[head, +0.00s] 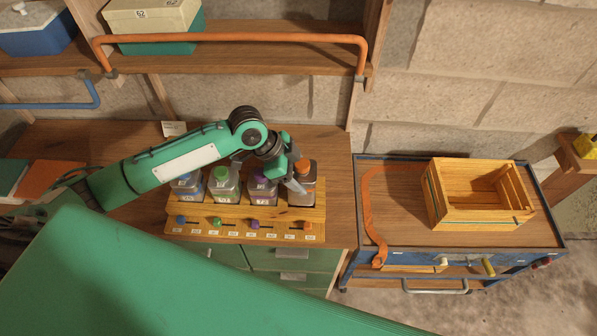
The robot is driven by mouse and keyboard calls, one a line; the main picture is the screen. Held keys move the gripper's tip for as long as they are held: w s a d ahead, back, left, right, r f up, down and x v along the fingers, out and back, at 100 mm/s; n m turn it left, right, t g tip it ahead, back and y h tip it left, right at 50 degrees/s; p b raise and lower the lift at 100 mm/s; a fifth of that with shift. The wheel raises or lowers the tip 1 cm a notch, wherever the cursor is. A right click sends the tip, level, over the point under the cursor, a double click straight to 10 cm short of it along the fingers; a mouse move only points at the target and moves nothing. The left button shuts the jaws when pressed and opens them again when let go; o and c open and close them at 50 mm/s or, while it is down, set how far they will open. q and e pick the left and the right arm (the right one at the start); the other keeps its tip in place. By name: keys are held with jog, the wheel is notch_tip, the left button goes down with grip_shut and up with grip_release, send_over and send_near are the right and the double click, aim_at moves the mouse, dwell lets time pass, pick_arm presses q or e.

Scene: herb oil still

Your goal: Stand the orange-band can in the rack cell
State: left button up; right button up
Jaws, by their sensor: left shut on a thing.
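The orange-band can (307,190), grey with an orange top, is upright at the right end of the wooden rack (245,238). My left gripper (297,180) reaches in from the left and is shut on this can, at its upper left side. The can appears to be in or just over the rack's right end cell; I cannot tell whether its base rests there. Cans with blue (185,182), green (222,184) and purple (261,188) tops stand in a row to its left, partly covered by my arm. My right gripper is not in view.
Small coloured knobs and labels line the rack's front. A shelf with an orange rail (230,38) is behind. To the right, a blue-edged cart (400,258) carries an open wooden crate (450,213) and an orange strap (372,215). The bench behind the rack is partly clear.

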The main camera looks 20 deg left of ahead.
pick_arm(q)
jog(key=shift+f, duration=0.35)
jog(key=shift+w+f, duration=0.1)
jog(key=shift+f, duration=0.75)
jog(key=shift+f+b, duration=0.45)
jog(key=shift+f, duration=0.4)
jog(key=shift+f, duration=0.15)
jog(key=o, duration=1.5)
